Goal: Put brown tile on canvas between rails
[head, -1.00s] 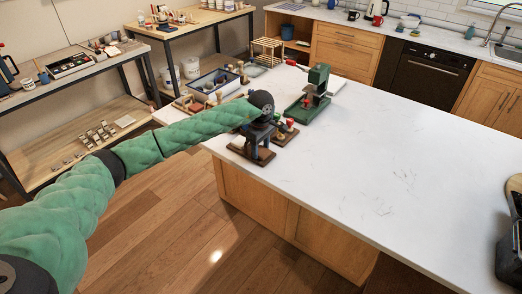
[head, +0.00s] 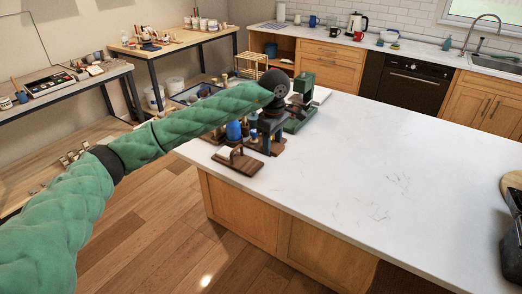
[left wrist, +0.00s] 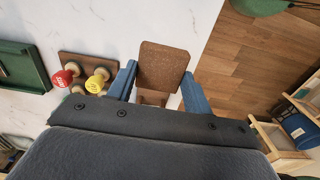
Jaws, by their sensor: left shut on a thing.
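My left gripper (left wrist: 158,82) has blue fingers shut on the brown tile (left wrist: 163,62), which stands out between the fingertips in the left wrist view. In the head view my left gripper (head: 266,134) points down over the left end of the white counter; the tile cannot be made out clearly there. Green equipment (head: 301,104) stands just beyond it, and its green base also shows in the left wrist view (left wrist: 22,66). I cannot make out the canvas or the rails for certain. My right gripper is not in view.
A small brown wooden board (head: 236,163) with a pale raised piece lies near the counter's front left edge. A wooden block with red and yellow knobs (left wrist: 88,72) lies beside the gripper.

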